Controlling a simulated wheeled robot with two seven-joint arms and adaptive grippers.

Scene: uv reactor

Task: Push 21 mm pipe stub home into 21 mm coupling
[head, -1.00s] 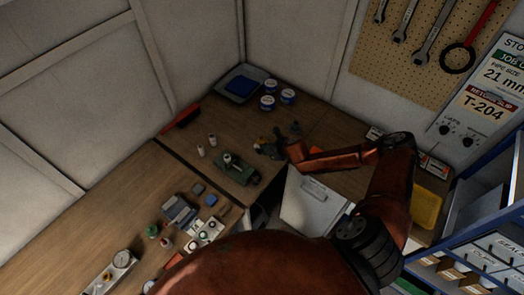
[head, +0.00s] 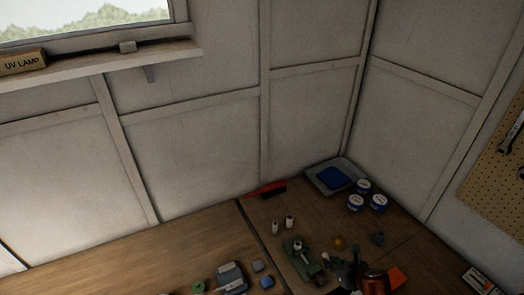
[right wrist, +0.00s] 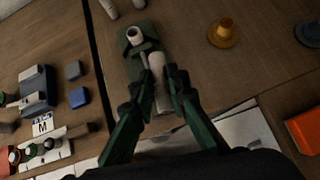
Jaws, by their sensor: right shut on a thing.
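A green vise (head: 301,258) stands on the bench and holds a short white coupling (head: 298,245), open end up; in the right wrist view the coupling (right wrist: 134,36) shows at the vise's top. My right gripper (head: 343,269) is just right of the vise. In the right wrist view its dark green fingers (right wrist: 163,82) are shut on a white pipe stub (right wrist: 157,68). The stub appears close to the vise and apart from the coupling's mouth; I cannot tell the exact gap. My left gripper is not in view.
Two white fittings (head: 283,225) stand behind the vise. A brass cone-shaped piece (right wrist: 225,31) is to its right. Blue-and-white tins (head: 363,188) and a tray with a blue cloth (head: 332,178) are at the back corner. Grey and blue blocks (head: 231,277) lie left.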

